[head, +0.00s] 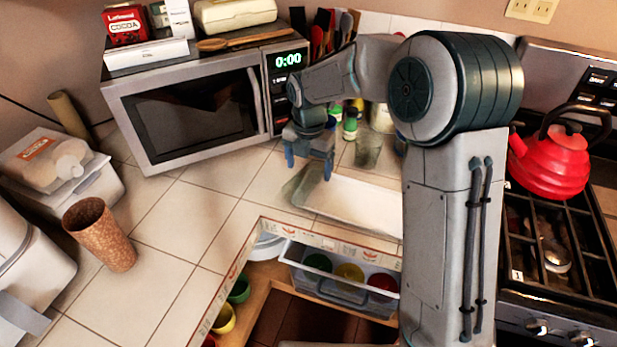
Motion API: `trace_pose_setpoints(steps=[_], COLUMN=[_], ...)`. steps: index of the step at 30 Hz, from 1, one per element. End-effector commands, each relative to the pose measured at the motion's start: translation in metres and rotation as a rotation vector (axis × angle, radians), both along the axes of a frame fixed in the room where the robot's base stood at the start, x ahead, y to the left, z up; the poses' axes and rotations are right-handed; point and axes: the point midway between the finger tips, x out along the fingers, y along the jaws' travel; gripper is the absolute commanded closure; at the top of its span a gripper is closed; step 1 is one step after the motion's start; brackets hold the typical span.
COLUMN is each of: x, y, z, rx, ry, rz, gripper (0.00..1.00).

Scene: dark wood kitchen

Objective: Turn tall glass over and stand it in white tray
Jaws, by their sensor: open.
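A see-through greyish tall glass (367,152) stands on the counter behind the white tray, close to my arm. I cannot tell which end of it is up. The white tray (350,200) lies on the counter near the inner corner, and its right part is hidden behind my arm. My gripper (309,166) points down with its blue fingers apart and nothing seen between them. It is over or just behind the tray's left end, to the left of the glass and apart from it.
A microwave (190,105) stands left of my gripper. Small bottles (350,123) and a utensil cluster are behind. A brown speckled cup (100,232) stands at the left. A red kettle (552,160) sits on the stove. An open drawer (340,290) holds coloured bowls. The counter's middle is clear.

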Motion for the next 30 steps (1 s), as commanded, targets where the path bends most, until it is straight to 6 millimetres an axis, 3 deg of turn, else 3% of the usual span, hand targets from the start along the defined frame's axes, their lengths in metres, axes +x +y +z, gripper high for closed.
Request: trace_pose_setpoints(steps=[9, 17, 24, 26, 30], x=[-0.001, 0.0, 0.0, 0.0, 0.0], y=[0.001, 0.001, 0.001, 0.001, 0.001], z=[-0.043, -0.047, -0.047, -0.046, -0.046], rx=[-0.001, -0.001, -0.001, 0.0, 0.0], ry=[0.003, 0.0, 0.0, -0.001, 0.0], rz=[0.0, 0.0, 0.0, 0.0, 0.0], gripper=[0.19, 0.19, 0.75, 0.8, 0.8])
